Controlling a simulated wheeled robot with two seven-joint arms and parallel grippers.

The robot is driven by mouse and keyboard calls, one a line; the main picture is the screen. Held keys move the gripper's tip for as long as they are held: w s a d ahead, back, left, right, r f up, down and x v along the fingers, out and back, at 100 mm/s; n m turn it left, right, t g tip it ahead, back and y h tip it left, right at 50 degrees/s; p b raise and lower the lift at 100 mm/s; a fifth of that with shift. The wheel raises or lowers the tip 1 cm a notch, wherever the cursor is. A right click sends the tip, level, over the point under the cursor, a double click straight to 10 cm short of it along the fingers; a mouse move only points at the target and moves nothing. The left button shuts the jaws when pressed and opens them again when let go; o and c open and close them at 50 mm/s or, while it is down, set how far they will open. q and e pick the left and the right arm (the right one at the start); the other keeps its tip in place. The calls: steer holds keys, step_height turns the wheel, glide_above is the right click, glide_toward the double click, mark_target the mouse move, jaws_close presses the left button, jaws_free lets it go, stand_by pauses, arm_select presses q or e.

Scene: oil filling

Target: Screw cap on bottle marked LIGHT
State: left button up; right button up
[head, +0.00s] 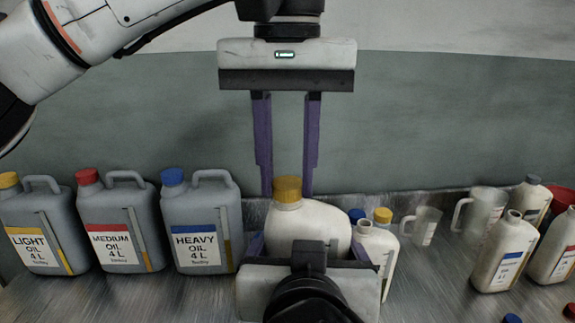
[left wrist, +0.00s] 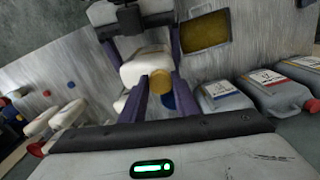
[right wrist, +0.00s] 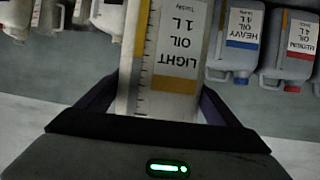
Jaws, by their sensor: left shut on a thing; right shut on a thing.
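The white LIGHT 1 L oil bottle (head: 310,228) stands upright at the front centre; its label reads upside down in the right wrist view (right wrist: 175,60). My right gripper (head: 307,246) is shut around the bottle's body, one finger on each side. The yellow cap (head: 287,190) sits on top of the bottle's neck, and it also shows in the left wrist view (left wrist: 160,84). My left gripper (head: 287,185) points down from above and is shut on the cap. The cap hides the neck threads, so how tightly it sits cannot be told.
Large grey cans marked LIGHT (head: 32,222), MEDIUM (head: 122,222) and HEAVY (head: 200,222) stand at left. Right of the held bottle are a yellow-capped bottle (head: 384,240), clear jugs (head: 421,226) and an uncapped blue-label bottle (head: 503,255). A loose blue cap (head: 512,318) lies in front.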

arm_select(q)
steer(key=m, duration=0.5)
steer(key=shift+a, duration=0.15)
steer(key=m, duration=0.4)
steer(key=shift+w, duration=0.1)
steer(key=o, duration=1)
steer(key=shift+r, duration=0.1)
steer(key=shift+r, duration=2.2)
steer(key=shift+c, duration=0.4)
